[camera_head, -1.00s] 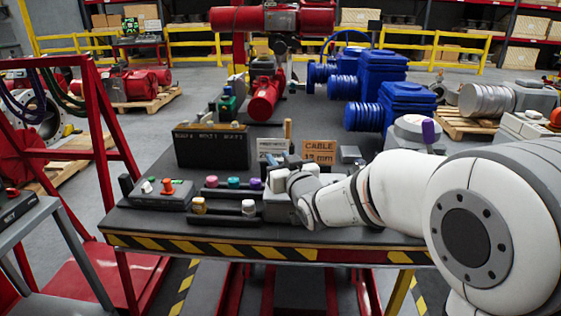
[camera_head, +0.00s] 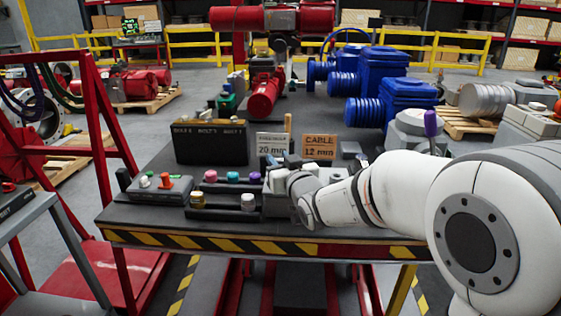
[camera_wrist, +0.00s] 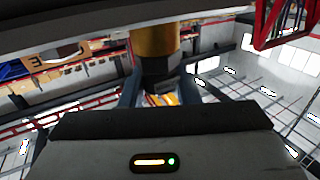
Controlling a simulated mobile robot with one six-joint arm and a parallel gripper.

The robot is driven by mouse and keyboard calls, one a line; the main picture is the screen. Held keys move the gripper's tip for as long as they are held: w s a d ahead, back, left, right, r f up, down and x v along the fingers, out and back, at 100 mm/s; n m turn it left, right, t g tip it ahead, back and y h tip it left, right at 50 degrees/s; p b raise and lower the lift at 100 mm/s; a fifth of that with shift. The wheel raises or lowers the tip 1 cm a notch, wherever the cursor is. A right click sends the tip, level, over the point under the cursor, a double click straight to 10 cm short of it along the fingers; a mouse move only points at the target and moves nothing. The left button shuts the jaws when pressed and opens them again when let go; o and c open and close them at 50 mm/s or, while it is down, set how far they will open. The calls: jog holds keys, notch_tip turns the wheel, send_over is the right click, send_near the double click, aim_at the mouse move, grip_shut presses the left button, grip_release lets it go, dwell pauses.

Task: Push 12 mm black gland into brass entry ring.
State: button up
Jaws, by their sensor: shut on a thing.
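In the wrist view my gripper (camera_wrist: 158,92) has its two fingers on either side of a black gland (camera_wrist: 158,67) and is shut on it. A brass-coloured cylinder, seemingly the brass entry ring (camera_wrist: 156,38), is directly in line with the gland, between it and a grey surface (camera_wrist: 90,18). The gland's end meets the brass in the picture; I cannot tell how deep it sits. In the head view my gripper (camera_head: 279,171) is at the small grey housing (camera_head: 276,208) on the bench. Gland and ring cannot be made out there.
A "CABLE 12 mm" sign (camera_head: 319,147) and a "20 mm" sign (camera_head: 271,145) stand behind my gripper. A rack with coloured caps (camera_head: 222,202), a button box (camera_head: 160,188) and a dark case (camera_head: 211,142) are to the left. Blue actuators (camera_head: 395,105) are behind.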

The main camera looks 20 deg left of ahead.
jog(key=o, duration=1.1)
jog(key=shift+c, duration=0.2)
jog(key=v, duration=0.7)
jog(key=shift+s+d, duration=0.3)
